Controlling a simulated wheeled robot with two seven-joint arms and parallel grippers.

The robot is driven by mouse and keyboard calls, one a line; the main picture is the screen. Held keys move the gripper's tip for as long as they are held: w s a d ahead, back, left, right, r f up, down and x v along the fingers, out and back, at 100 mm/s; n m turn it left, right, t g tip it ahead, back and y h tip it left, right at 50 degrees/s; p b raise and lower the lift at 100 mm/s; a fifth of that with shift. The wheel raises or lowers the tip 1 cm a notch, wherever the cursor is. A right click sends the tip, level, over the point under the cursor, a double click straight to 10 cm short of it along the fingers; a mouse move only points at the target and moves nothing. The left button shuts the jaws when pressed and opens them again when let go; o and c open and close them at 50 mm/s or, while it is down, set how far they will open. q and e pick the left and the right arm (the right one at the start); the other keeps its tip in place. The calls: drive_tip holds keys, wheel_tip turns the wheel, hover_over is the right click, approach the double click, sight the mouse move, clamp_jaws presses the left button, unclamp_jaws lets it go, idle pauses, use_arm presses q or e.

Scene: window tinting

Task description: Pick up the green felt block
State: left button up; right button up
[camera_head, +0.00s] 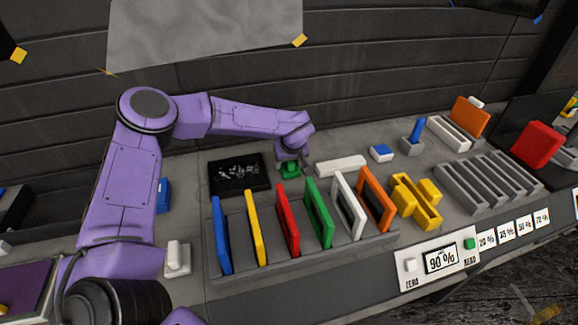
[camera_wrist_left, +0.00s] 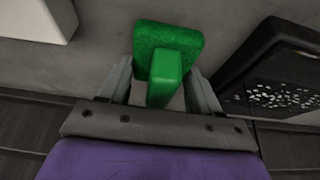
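The green felt block (camera_head: 289,170) stands on the grey bench behind the row of coloured frames, just right of the black panel. In the left wrist view it shows as a fuzzy green pad (camera_wrist_left: 182,40) with a smoother green grip (camera_wrist_left: 164,78) on it. My left gripper (camera_head: 289,160) is down at the block. In the left wrist view its two fingers (camera_wrist_left: 160,82) stand apart, one on each side of the green grip, with narrow gaps visible between grip and fingers. My right gripper is not in view.
The black speckled panel (camera_head: 239,174) lies close beside the gripper. A white block (camera_head: 341,166) lies on the other side. A rack (camera_head: 345,244) with several upright coloured frames stands in front. A blue-topped block (camera_head: 381,152) sits further right.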

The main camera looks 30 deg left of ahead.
use_arm(q)
wheel_tip(320, 180, up, 10)
drive_tip(key=shift+b, duration=0.8)
